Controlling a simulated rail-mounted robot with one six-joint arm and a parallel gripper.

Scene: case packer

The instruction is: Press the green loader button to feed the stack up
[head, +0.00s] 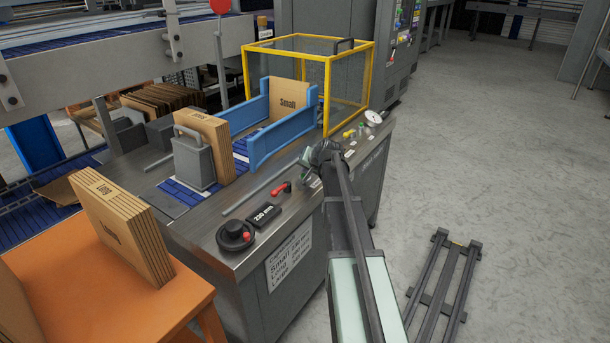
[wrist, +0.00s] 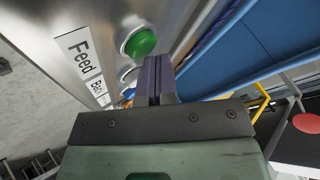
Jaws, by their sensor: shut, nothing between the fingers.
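The green button (wrist: 141,43) sits in a silver ring on the steel panel in the wrist view, beside a label reading "Feed" (wrist: 77,53). My gripper (wrist: 156,62) is shut and empty, its dark fingertips just below and right of the green button in that view. I cannot tell whether they touch the ring. In the head view my gripper (head: 318,160) is over the front edge of the machine top, and the button by it is not clearly visible. A stack of brown cartons (head: 206,137) stands upright behind a grey block (head: 192,160) on the loader.
Blue guide rails (head: 285,137) hold a "Small" carton (head: 288,98) by a yellow-framed guard (head: 326,60). A red lever (head: 281,188), 230 mm display (head: 264,216) and black handwheel (head: 235,236) line the panel's near side. An orange table (head: 150,290) holds more cartons (head: 120,226).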

